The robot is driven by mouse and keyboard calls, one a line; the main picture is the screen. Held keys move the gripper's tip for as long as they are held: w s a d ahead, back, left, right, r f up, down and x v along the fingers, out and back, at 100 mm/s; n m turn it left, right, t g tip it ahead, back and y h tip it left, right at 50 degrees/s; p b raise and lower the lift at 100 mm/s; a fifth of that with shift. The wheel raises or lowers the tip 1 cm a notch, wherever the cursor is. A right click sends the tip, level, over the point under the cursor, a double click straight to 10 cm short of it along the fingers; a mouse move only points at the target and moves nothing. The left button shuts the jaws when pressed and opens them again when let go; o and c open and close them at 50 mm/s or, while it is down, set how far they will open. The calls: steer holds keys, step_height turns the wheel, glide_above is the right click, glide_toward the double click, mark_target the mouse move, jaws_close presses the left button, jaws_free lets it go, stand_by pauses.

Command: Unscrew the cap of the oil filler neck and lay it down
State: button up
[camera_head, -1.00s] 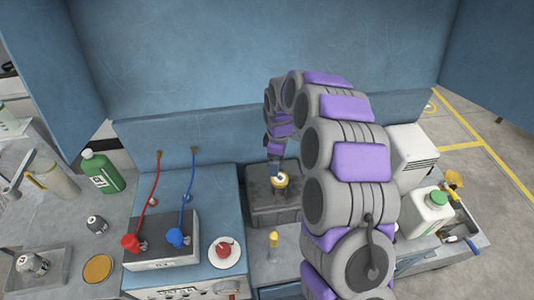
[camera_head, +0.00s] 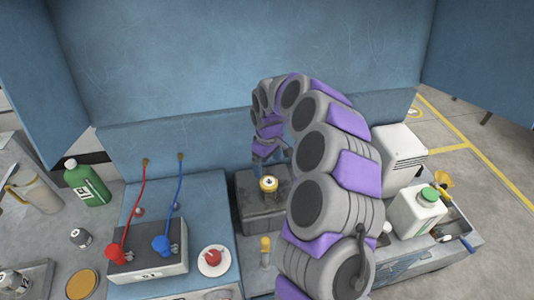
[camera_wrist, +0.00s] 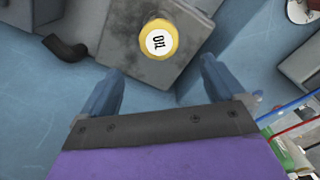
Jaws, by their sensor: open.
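The cap of the oil filler neck is a yellow cap with a white top and dark lettering. It sits on top of a grey metal box (camera_head: 250,215) in the head view, where the cap (camera_head: 268,184) shows just left of my arm. In the wrist view the cap (camera_wrist: 158,40) is at the top middle, beyond my fingertips. My gripper (camera_wrist: 160,75) is open and empty, its two blue fingers wide apart. The cap lies ahead of the gap between them, apart from both.
A small yellow-topped post (camera_head: 265,245) stands in front of the box. A battery (camera_head: 150,262) with red and blue leads and a red knob on a white disc (camera_head: 213,260) are to the left. A white jug (camera_head: 415,210) with a green cap is to the right.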

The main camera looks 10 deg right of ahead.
mark_target(268, 182)
step_height(268, 182, down, 10)
steer(key=shift+r+b, duration=0.1)
steer(key=shift+b, duration=0.45)
steer(key=c, duration=1)
steer(key=n, duration=0.5)
steer(key=shift+s+p, duration=0.15)
steer(key=shift+p, duration=0.2)
steer(key=shift+c, duration=0.2)
steer(key=n, duration=0.5)
steer(key=shift+p, duration=0.35)
steer(key=shift+s+r+p, duration=0.1)
steer(key=shift+r+p, duration=0.3)
steer(key=shift+r, duration=0.85)
